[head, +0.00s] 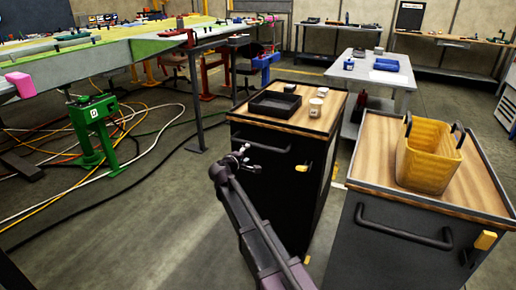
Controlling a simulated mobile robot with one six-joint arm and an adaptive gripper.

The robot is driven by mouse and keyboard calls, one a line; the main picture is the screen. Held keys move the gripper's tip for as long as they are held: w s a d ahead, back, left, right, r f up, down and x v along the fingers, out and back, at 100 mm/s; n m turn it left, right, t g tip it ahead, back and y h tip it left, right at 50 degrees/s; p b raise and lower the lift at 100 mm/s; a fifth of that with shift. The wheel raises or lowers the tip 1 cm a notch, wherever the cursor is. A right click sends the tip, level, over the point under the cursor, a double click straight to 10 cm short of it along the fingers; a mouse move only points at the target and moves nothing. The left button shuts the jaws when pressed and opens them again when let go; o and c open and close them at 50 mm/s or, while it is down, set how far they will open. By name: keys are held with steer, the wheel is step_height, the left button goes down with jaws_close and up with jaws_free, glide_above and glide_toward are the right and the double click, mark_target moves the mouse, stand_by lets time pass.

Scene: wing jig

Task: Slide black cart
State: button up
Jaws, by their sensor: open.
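Two black carts with wooden tops stand side by side. The left black cart (275,185) has a dark bar handle (268,147) on its front and a yellow latch (302,168). My gripper (242,153) is small in the head view, just in front of that cart's upper front, close to the left end of the handle. It is open; I cannot tell whether it touches the handle. The right black cart (385,250) is nearer to me, with its own bar handle (405,232) and yellow latch (485,240). My arm hides part of the left cart's front.
A black tray (275,105) and small cups (315,107) stand on the left cart. A yellow bin (428,160) stands on the right cart. A white table (372,74) is behind.

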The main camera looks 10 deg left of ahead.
mark_target(256, 147)
steer(key=b+x, duration=0.1)
steer(key=x, duration=0.9)
steer(key=shift+b, duration=0.4)
jaws_close()
